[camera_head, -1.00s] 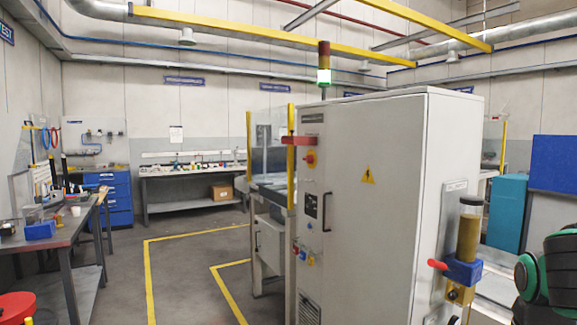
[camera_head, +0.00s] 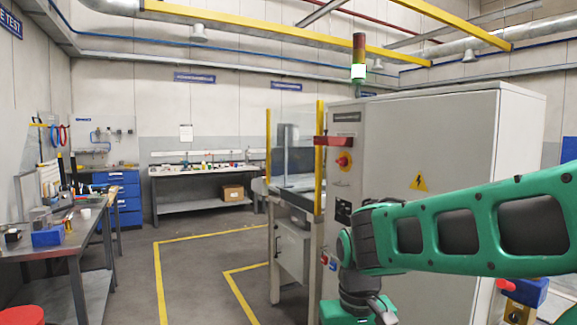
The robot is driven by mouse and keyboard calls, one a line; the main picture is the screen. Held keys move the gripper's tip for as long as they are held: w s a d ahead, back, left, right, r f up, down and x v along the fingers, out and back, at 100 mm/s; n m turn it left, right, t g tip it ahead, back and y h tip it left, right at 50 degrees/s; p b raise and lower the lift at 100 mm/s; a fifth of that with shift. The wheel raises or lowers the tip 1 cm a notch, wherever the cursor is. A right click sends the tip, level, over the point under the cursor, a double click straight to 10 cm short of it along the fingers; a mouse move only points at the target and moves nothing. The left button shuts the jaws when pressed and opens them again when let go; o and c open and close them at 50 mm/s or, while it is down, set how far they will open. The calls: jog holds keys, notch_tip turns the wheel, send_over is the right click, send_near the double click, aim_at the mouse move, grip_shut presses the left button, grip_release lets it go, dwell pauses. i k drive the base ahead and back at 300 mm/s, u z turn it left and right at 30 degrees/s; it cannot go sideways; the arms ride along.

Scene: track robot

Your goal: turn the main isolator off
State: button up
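The main isolator appears to be the red rotary knob on a yellow plate (camera_head: 344,161), high on the narrow front face of the grey cabinet (camera_head: 430,140). The knob is too small to read its position clearly. A red bar (camera_head: 333,141) juts out just above it. My green arm reaches in from the right across the cabinet's lower part, and its wrist bends down to the bottom edge, below the knob and apart from it. My gripper's fingers are not visible; they are cut off by the frame or hidden.
A signal tower (camera_head: 358,60) stands above the cabinet with its lowest segment lit. Yellow posts and clear guard panels (camera_head: 293,150) adjoin the cabinet on the left. A workbench (camera_head: 60,238) stands at far left. The floor between, with yellow lines (camera_head: 159,285), is clear.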

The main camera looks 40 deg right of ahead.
aim_at(344, 161)
jog(key=z, duration=0.1)
jog(key=i, duration=0.95)
jog(key=z, duration=0.35)
